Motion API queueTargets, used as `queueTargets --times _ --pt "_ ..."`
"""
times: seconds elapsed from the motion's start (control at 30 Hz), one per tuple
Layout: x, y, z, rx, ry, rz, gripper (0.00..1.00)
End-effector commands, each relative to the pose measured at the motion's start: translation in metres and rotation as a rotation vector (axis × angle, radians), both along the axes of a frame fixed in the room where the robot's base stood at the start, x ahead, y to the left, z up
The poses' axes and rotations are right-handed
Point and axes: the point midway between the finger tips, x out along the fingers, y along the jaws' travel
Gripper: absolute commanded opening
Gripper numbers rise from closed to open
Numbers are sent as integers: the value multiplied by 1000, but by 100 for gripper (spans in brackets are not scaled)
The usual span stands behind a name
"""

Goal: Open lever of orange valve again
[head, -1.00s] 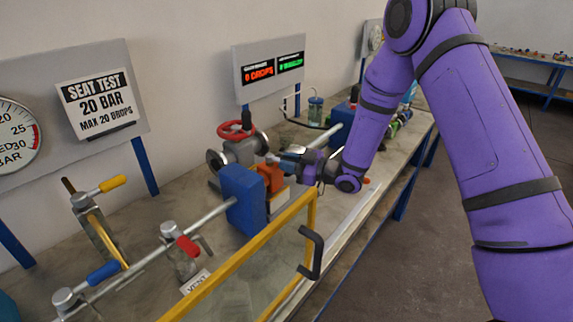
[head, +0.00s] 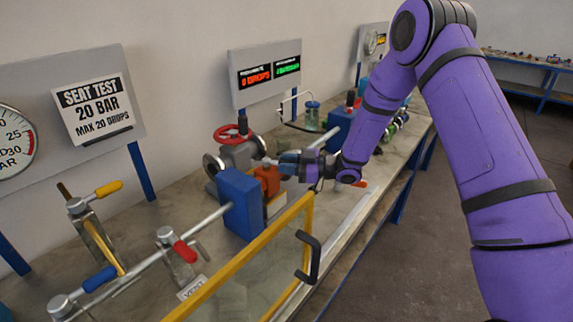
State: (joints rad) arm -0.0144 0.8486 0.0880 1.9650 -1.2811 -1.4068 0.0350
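The orange valve (head: 266,180) sits on the bench just behind the blue block, partly hidden by it and by my gripper. Its lever cannot be made out clearly; a small orange-red tip (head: 360,184) shows to the right of my wrist, and I cannot tell whether it belongs to the valve. My gripper (head: 284,163) is at the upper right of the orange valve, with its fingers pointing left over it. The fingers are small and overlap the valve, so I cannot tell whether they are open, shut or touching it.
The blue block (head: 240,204) and a yellow-framed clear guard with a black handle (head: 309,256) stand in front of the valve. A red handwheel (head: 232,134) is behind it. Red-lever (head: 185,251) and yellow-lever (head: 108,188) valves are at left. The floor at right is clear.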

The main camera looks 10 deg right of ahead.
Motion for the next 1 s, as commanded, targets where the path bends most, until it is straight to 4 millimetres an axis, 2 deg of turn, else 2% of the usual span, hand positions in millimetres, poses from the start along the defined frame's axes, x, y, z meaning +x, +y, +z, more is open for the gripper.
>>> queueTargets --times 0.03,0.07,0.1,0.47,1.0 --pt "0 0 0 -1 1 0 38" --pt "0 0 0 -1 1 0 45" --pt "0 0 0 0 0 0 48" --pt "-1 -6 0 0 -1 -2 48" --pt "-23 -91 0 1 0 -3 48"
